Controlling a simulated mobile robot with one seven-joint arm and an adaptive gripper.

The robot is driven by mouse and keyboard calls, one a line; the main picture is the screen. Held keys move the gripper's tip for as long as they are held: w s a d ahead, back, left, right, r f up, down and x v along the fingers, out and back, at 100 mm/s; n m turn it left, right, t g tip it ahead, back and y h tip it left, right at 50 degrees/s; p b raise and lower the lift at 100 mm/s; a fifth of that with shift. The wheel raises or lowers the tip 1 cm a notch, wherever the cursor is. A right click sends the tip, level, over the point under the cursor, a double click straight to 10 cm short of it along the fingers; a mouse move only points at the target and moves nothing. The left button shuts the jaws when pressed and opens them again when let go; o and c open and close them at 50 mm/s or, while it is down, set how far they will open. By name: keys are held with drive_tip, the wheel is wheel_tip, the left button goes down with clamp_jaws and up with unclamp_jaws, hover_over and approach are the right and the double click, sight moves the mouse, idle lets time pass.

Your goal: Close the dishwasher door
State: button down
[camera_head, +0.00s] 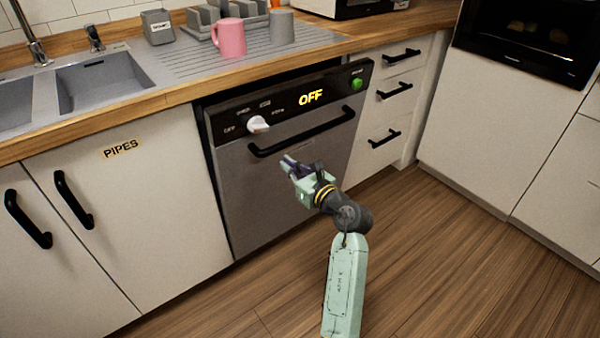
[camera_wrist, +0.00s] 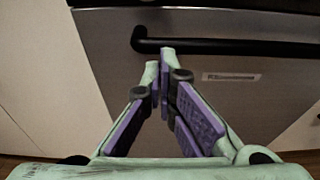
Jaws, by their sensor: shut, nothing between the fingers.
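The dishwasher door (camera_head: 275,185) is a grey metal front with a black control strip (camera_head: 290,102) that reads OFF, a white knob and a green button. It stands nearly upright. A dark gap shows along its top and upper left edge, so it looks slightly ajar at the top. Its black bar handle (camera_head: 302,132) also shows in the wrist view (camera_wrist: 230,46). My gripper (camera_head: 287,163) is shut and empty in front of the door, just below the handle. In the wrist view the fingertips (camera_wrist: 159,58) are together near the handle's left part; contact cannot be told.
A wooden counter (camera_head: 400,35) runs above, with a sink (camera_head: 110,78), a pink mug (camera_head: 229,38) and a grey cup on the drainer. White cabinets (camera_head: 130,190) stand at left, and drawers with black handles (camera_head: 394,90) at right. The wooden floor (camera_head: 440,260) in front is clear.

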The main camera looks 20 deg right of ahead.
sight(272, 153)
drive_tip(key=shift+p+x, duration=0.4)
drive_tip(key=shift+x, duration=2.4)
